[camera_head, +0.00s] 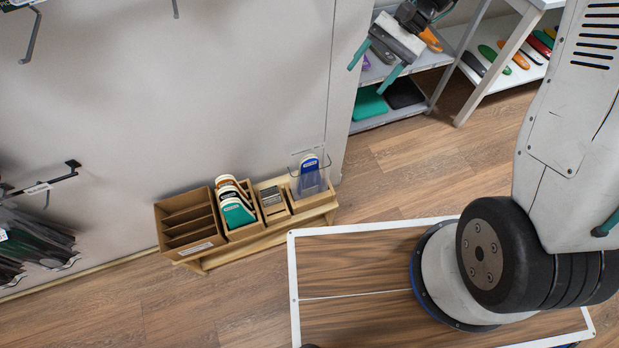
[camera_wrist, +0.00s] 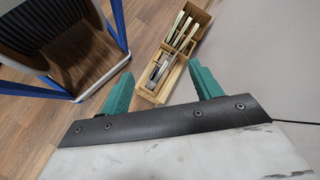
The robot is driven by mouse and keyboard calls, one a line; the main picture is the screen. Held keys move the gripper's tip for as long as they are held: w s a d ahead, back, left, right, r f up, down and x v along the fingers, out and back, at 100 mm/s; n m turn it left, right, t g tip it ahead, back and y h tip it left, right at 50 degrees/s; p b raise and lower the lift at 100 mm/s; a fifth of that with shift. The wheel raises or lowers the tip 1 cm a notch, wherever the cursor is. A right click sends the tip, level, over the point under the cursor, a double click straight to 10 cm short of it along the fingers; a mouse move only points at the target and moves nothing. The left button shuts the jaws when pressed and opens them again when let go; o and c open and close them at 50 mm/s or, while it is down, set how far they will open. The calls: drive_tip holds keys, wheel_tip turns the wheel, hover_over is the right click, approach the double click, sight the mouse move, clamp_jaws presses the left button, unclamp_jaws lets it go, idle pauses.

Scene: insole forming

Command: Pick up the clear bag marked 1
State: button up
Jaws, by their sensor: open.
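I cannot make out a bag marked 1 in either view. Several dark items in what look like clear packs (camera_head: 35,240) hang from the wall hooks at the far left of the head view, and no number on them is readable. My gripper (camera_head: 367,79) is at the top right of the head view, in front of the shelves and far from those packs. Its two green fingers are apart with nothing between them. The wrist view also shows my gripper (camera_wrist: 161,68) open and empty, above the floor.
A low wooden bench (camera_head: 265,238) stands by the wall with cardboard boxes (camera_head: 187,222), green and brown-topped insoles (camera_head: 236,205) and a clear holder (camera_head: 310,177) with a blue insole. White shelves (camera_head: 440,58) hold coloured insoles.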

wheel_tip(320, 180, down, 8)
drive_tip(key=w+a+m+y, duration=0.1)
drive_tip(key=w+m+y, duration=0.1)
drive_tip(key=m+t+y, duration=0.1)
drive_tip(key=m+y, duration=0.3)
drive_tip(key=m, duration=0.3)
approach(316, 176)
wheel_tip(316, 176, down, 5)
drive_tip(key=w+a, duration=0.1)
drive_tip(key=a, duration=0.1)
drive_tip(key=x, duration=0.7)
drive_tip(key=shift+w+a+f, duration=0.15)
drive_tip(key=shift+w+f, duration=0.1)
drive_tip(key=shift+f, duration=0.05)
drive_tip(key=c, duration=1)
